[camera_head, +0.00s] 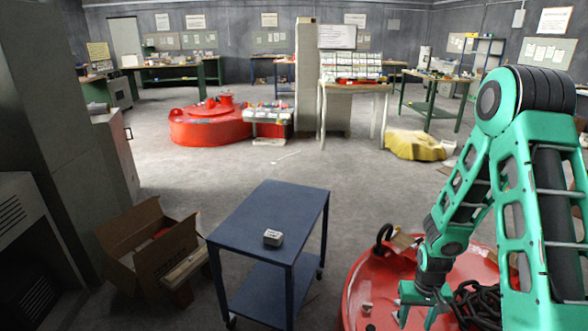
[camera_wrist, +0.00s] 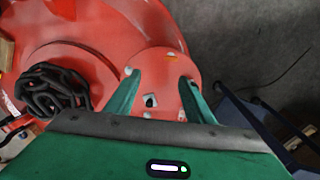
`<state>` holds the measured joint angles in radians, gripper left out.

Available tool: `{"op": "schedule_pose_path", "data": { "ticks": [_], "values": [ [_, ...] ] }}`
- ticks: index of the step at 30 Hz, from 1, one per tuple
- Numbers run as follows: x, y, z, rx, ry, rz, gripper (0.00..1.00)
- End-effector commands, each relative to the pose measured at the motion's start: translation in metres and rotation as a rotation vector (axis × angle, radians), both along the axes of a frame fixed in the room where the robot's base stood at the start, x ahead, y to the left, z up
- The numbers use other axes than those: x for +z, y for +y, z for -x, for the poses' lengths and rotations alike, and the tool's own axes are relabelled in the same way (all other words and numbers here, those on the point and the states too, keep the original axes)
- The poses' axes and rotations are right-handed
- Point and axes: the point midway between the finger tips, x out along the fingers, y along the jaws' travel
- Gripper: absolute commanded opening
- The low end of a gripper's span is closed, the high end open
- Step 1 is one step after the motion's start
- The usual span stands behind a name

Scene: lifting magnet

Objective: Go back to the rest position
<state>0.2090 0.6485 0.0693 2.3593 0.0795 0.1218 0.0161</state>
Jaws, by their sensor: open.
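My gripper (camera_head: 424,305) is at the lower right in the head view, low over the large red lifting magnet (camera_head: 363,290). In the wrist view my gripper (camera_wrist: 158,85) has its two green fingers spread apart with nothing held between them. The red magnet (camera_wrist: 105,20) fills much of the wrist view. A round red plate on it (camera_wrist: 160,62), with small light fittings and a dark hole, lies below the fingers. I cannot tell whether the fingertips touch the plate.
A dark chain (camera_wrist: 52,90) lies on the magnet. An open cardboard box (camera_head: 165,250) is farther left. Grey floor (camera_head: 230,175) is clear behind the cart.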

Motion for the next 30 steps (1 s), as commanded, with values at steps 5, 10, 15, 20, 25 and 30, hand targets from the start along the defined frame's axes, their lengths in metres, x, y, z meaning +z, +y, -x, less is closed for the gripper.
{"op": "schedule_pose_path", "data": {
  "ticks": [5,10,15,20,25,30],
  "values": [
    [0.056,-0.021,0.008,-0.035,-0.002,0.035,0.48],
    [0.104,-0.036,0.024,-0.073,0.002,0.057,0.48],
    [0.148,-0.048,0.045,-0.117,0.003,0.073,0.48],
    [0.187,-0.055,0.068,-0.16,0.004,0.077,0.48],
    [0.224,-0.058,0.098,-0.207,0.004,0.072,0.48],
    [0.256,-0.058,0.13,-0.254,0.002,0.057,0.48]
  ]
}}
